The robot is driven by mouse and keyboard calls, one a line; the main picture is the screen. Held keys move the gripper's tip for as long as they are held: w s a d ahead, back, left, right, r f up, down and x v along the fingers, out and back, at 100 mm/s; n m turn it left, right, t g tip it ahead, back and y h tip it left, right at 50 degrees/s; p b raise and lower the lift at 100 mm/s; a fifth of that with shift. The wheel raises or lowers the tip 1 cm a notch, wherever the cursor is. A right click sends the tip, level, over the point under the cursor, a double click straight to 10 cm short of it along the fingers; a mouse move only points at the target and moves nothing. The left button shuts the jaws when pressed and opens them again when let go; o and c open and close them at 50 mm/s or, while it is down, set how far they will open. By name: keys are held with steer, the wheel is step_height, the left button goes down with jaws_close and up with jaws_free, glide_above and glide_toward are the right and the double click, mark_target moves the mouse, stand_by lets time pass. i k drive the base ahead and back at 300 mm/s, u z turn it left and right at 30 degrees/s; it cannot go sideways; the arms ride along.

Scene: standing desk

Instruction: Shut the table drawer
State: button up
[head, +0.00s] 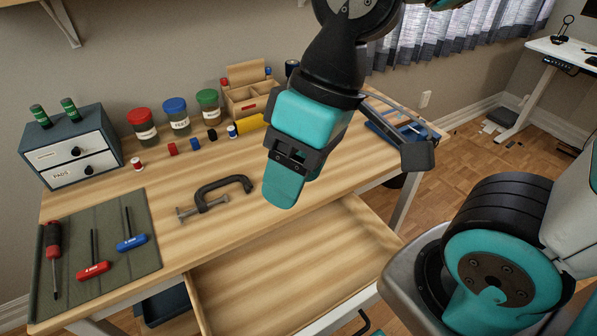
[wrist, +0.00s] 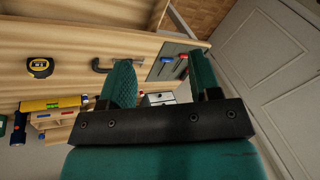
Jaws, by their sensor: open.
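The table drawer (head: 290,264) is pulled out from the front of the wooden desk (head: 165,215) in the head view. Its inside looks bare, and a dark handle (head: 362,323) shows low at its front. My gripper (head: 287,190) is above the desk's front edge and the back of the drawer, apart from the handle. In the wrist view my gripper (wrist: 163,82) shows two teal fingers spread apart with nothing held between them. The drawer's front face is mostly hidden in the head view.
A black clamp (head: 215,196) lies on the desktop near the gripper. A green mat (head: 140,245) with a screwdriver and hex keys lies at left. A small drawer box (head: 75,150), lidded jars (head: 175,115) and a wooden organizer (head: 250,97) stand along the back. A tape measure (wrist: 41,67) shows in the wrist view.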

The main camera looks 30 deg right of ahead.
mark_target(313, 274)
steer(key=z, duration=0.6)
steer(key=k, duration=1.2)
steer(key=u, duration=0.6)
